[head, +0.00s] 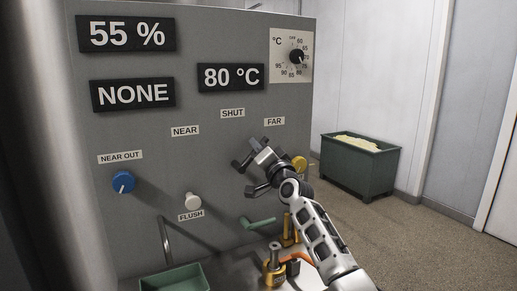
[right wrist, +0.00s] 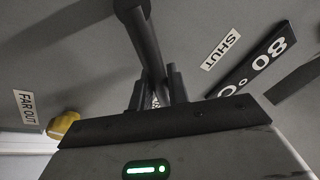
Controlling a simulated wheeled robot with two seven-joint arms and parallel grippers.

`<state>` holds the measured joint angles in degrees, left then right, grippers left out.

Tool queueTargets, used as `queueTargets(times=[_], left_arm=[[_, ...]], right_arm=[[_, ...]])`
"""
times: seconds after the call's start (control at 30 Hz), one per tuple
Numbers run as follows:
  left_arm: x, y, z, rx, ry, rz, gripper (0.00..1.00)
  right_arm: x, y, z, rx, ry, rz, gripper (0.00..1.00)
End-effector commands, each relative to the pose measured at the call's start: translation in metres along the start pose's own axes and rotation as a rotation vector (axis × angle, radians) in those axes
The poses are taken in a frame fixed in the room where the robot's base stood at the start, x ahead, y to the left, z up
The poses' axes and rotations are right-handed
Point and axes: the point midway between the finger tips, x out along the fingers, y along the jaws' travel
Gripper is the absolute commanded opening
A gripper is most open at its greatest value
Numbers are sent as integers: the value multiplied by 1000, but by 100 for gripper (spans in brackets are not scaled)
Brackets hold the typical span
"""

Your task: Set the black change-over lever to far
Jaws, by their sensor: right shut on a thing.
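The black change-over lever (right wrist: 147,45) shows in the right wrist view as a dark bar that comes down from a thicker round part at the top edge. Its lower end lies between the two fingers of my right gripper (right wrist: 157,92), which is shut on it. In the head view my right gripper (head: 252,167) is at the panel, below the SHUT label (head: 232,113) and the FAR label (head: 273,121). The NEAR label (head: 185,131) is to its left. There the gripper's dark parts hide much of the lever, so its exact setting is unclear. My left gripper is out of view.
A yellow knob (head: 300,163) is just right of my right gripper. A blue knob (head: 122,182), a white flush button (head: 193,201) and a green lever (head: 258,223) are lower on the panel. A green bin (head: 359,165) stands on the floor.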

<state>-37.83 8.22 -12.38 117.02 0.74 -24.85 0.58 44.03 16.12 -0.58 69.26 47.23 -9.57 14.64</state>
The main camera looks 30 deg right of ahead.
Motion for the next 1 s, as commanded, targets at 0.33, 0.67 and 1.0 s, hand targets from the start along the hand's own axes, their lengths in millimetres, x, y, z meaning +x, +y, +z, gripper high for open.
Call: queueTargets(times=[0.33,0.67,1.0], left_arm=[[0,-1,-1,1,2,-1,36],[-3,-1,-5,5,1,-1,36],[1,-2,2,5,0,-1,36]], right_arm=[[0,1,1,4,-2,2,37],[-30,1,1,3,-2,2,37],[-109,2,2,3,-2,3,37]])
